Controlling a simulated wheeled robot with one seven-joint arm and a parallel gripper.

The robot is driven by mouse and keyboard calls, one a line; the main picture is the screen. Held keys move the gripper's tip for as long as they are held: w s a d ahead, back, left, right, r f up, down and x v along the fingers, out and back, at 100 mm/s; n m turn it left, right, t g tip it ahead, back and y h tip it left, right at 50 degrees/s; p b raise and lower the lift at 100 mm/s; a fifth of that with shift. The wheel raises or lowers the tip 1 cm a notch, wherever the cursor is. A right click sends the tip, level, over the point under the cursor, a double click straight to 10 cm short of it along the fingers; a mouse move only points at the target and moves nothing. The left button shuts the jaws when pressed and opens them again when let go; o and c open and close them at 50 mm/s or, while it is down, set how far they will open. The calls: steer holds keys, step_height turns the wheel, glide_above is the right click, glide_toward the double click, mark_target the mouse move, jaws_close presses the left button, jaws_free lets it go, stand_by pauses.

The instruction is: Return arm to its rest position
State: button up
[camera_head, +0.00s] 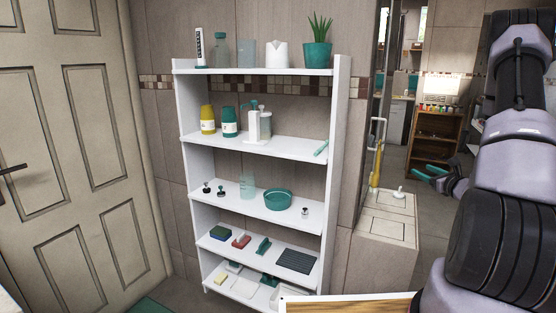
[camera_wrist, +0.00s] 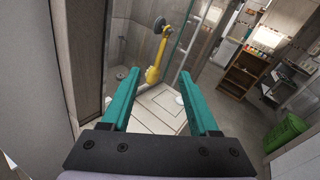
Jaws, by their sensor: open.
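My gripper (camera_head: 426,176) is at the right in the head view, its two teal fingers pointing left beyond the white shelf unit. In the wrist view my gripper (camera_wrist: 158,74) has its fingers wide apart, with nothing between them. My dark grey and lilac arm (camera_head: 505,180) fills the right side of the head view, bent with its upper part raised.
A white shelf unit (camera_head: 342,150) with bottles and dishes stands at centre. A yellow-handled fixture (camera_wrist: 153,74) rises above a pale tiled block (camera_wrist: 158,112). A wooden shelf (camera_head: 434,137) stands farther back. A green basket (camera_wrist: 287,130) is at the right in the wrist view.

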steer(key=a+r+n+g+y, duration=0.3)
steer(key=a+r+n+y, duration=0.4)
steer(key=a+r, duration=0.55)
steer(key=s+a+r+n+g+y, duration=0.2)
steer(key=s+a+r+n+g, duration=0.15)
steer(key=a, duration=0.25)
steer(key=s+a+r+n+g+y, duration=0.1)
steer(key=s+a+r+n+g, duration=0.15)
steer(key=s+a+n, duration=0.35)
steer(key=s+a+r+n+g+h, duration=0.2)
steer(key=s+n+h, duration=0.15)
steer(key=s, duration=0.45)
steer(key=s+a+r+n+g+h, duration=0.2)
steer(key=s+n+h, duration=0.1)
steer(key=s+n, duration=0.3)
steer(key=s+d+r+n+t+h, duration=0.2)
steer(key=s+d+r+t+h, duration=0.1)
steer(key=s+r+h, duration=0.1)
steer(key=shift+s+d, duration=0.2)
steer(key=shift+s, duration=0.4)
